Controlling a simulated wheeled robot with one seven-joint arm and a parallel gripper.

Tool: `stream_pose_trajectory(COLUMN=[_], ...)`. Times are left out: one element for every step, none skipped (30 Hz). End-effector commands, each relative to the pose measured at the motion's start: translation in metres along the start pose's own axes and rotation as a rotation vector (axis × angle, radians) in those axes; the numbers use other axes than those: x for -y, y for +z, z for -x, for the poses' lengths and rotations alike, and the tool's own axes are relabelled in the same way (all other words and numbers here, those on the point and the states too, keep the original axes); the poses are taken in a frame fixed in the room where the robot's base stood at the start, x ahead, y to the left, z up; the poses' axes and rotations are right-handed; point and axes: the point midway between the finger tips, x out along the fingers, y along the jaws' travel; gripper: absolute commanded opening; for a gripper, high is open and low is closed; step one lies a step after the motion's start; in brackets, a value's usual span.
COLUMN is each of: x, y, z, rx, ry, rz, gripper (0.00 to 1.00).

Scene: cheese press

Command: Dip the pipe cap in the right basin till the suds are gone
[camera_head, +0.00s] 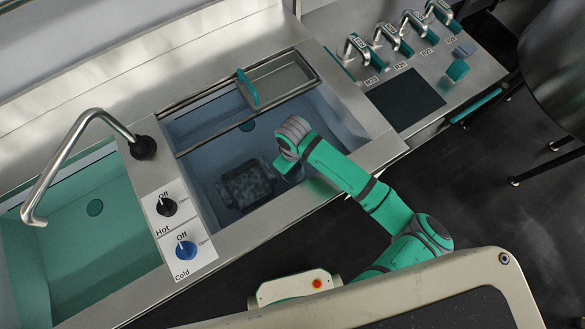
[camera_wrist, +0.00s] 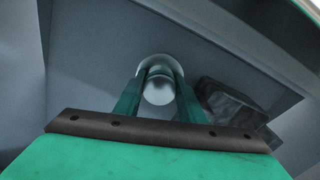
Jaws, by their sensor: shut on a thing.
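The pipe cap (camera_wrist: 158,92) is a pale, shiny, rounded piece with a ring around its top, held between the two green fingers of my gripper (camera_wrist: 157,80). My gripper is shut on it. In the head view my gripper (camera_head: 285,164) reaches down into the right basin (camera_head: 203,130), near its front right wall, and the arm largely hides the cap there. I cannot make out suds on the cap, nor whether it touches water.
A dark mottled block (camera_head: 245,185) lies in the right basin, left of my gripper, and also shows in the wrist view (camera_wrist: 232,105). The left basin (camera_head: 95,235) and faucet (camera_head: 75,145) stand at left.

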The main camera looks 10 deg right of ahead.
Motion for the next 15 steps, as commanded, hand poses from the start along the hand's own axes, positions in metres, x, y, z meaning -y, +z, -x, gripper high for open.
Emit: stream_pose_trajectory(x=[0.0, 0.0, 0.0, -0.001, -0.001, -0.001, 0.0, 0.0, 0.0, 0.0, 0.0, 0.0, 0.0, 0.0, 0.0], y=[0.0, 0.0, 0.0, 0.0, 0.0, 0.0, 0.0, 0.0, 0.0, 0.0, 0.0, 0.0, 0.0, 0.0, 0.0], z=[0.005, 0.007, 0.011, 0.014, 0.016, 0.019, 0.022, 0.025, 0.028, 0.031, 0.033, 0.037, 0.039, 0.042, 0.045], rx=[0.0, -0.001, -0.002, -0.002, -0.001, 0.0, 0.0, -0.001, -0.001, -0.001, -0.001, 0.0, -0.001, -0.001, -0.001], ry=[0.001, 0.001, 0.002, 0.002, 0.002, 0.002, 0.002, 0.001, 0.001, 0.001, 0.002, 0.002, 0.002, 0.002, 0.002], rz=[0.0, 0.0, 0.0, 0.0, 0.0, 0.0, 0.0, 0.0, 0.001, 0.001, 0.001, 0.001, 0.001, 0.002, 0.002], gripper=[0.05, 0.05, 0.05, 0.05, 0.05, 0.05, 0.05, 0.05, 0.05, 0.05, 0.05, 0.05, 0.05, 0.05, 0.05])
